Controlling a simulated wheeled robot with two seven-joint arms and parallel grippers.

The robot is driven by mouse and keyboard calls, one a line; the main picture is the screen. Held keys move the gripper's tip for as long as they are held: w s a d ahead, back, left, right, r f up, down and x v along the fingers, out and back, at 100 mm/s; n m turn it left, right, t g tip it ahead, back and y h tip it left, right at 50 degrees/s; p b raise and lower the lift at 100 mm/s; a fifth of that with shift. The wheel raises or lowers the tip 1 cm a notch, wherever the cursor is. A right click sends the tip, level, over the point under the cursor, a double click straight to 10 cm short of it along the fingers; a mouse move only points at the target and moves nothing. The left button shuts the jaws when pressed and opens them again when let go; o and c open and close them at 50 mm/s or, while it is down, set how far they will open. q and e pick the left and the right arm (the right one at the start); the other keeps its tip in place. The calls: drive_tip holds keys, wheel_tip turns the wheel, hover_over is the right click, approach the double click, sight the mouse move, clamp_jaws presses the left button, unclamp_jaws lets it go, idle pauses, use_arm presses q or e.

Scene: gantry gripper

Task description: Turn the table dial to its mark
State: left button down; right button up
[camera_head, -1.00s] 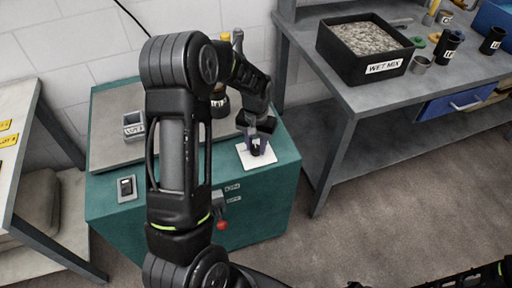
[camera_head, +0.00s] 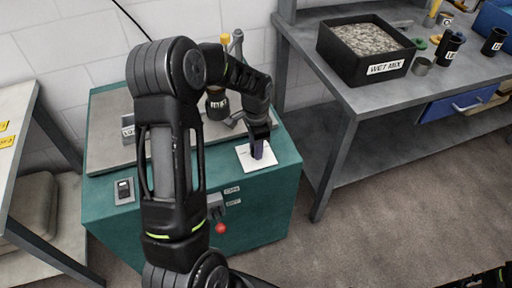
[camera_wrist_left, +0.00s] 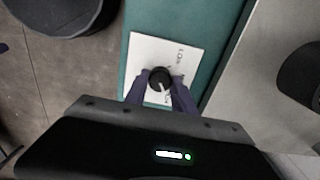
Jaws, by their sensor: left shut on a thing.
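The table dial is a round black knob (camera_wrist_left: 160,80) with a pale pointer line, on a white plate (camera_wrist_left: 146,52) with printed marks, in the left wrist view. In the head view the white plate (camera_head: 248,164) lies at the right front of the teal cabinet's top. My left gripper (camera_head: 259,151) is over the plate, pointing down, and hides most of the dial there. In the left wrist view its two purple fingers (camera_wrist_left: 160,93) are shut on the dial, one on each side. The print on the plate is too small to read. My right gripper is not in view.
The teal cabinet (camera_head: 268,190) carries a grey plate, a labelled black container (camera_head: 217,104) and a small switch box (camera_head: 124,190). A red-knobbed lever (camera_head: 220,227) sticks out in front. A grey bench (camera_head: 345,92) with a "WET MIX" bin (camera_head: 366,65) stands right.

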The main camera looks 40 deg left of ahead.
use_arm(q)
drive_tip(key=shift+m, duration=0.5)
drive_tip(key=c, duration=1.1)
unclamp_jaws()
drive_tip(key=shift+o, duration=0.2)
drive_tip(key=shift+r, duration=0.1)
wheel_tip(320, 180, up, 8)
drive_tip(key=shift+f, duration=0.2)
